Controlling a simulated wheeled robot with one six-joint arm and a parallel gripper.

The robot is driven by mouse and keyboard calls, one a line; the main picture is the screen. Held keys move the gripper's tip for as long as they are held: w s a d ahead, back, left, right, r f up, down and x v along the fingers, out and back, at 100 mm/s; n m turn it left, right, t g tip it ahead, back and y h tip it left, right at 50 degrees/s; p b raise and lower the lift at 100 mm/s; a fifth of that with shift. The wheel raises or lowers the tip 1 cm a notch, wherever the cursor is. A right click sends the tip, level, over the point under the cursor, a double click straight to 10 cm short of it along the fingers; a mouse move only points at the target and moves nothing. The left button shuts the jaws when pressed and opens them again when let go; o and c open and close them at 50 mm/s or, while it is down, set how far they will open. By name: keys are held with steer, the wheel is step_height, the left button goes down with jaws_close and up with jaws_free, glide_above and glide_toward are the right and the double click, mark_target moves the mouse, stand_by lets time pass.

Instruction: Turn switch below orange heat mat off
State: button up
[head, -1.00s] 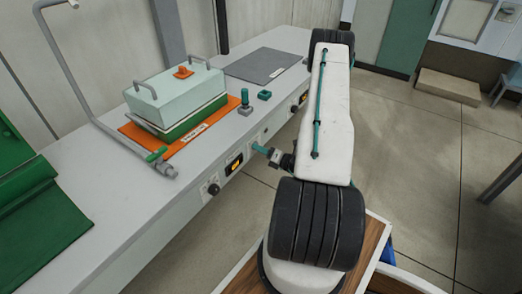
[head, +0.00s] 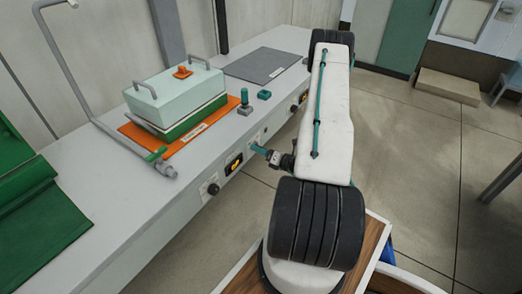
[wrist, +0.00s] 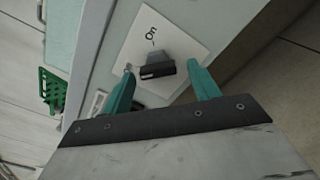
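The orange heat mat (head: 200,131) lies on the bench under a pale green box. The bench front below it carries a dark round knob (head: 213,189) and a lit orange display (head: 234,164). My gripper (head: 257,148) is at this front panel, right of the display. In the wrist view, a dark switch (wrist: 156,68) stands on a white plate (wrist: 187,35) marked "On". My gripper (wrist: 161,72) is open, with one teal finger on each side of the switch. The left fingertip is close to it; I cannot tell whether it touches. In the head view my gripper hides this switch.
The pale box (head: 178,93) has two handles and an orange knob. A grey bent pipe (head: 80,85), a green cloth-like item (head: 40,215), a dark grey mat (head: 262,65) and small green-topped parts (head: 245,103) are on the bench. Another panel control (head: 302,99) is farther right.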

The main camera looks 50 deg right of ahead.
steer(key=shift+s, duration=0.1)
steer(key=s, duration=0.7)
steer(key=shift+s+d, duration=0.3)
steer(key=shift+d, duration=0.05)
stand_by(0.4)
steer(key=s+a+r+n+g+y, duration=0.2)
steer(key=a+r+n+g+y, duration=0.9)
steer(key=a+r+n+g, duration=1.05)
steer(key=s+a+r+n+t+h, duration=0.2)
steer(key=s+a+r+n+h, duration=0.2)
steer(key=r+n, duration=0.5)
steer(key=s+a+r+n+t+h, duration=0.3)
steer(key=s+a+r+n+h, duration=0.2)
steer(key=n, duration=0.8)
steer(key=a+r+h, duration=0.3)
steer(key=a+r, duration=0.1)
steer(key=r, duration=0.1)
steer(key=shift+s+a+h, duration=0.15)
steer(key=shift+a+h, duration=0.05)
steer(key=shift+h, duration=0.1)
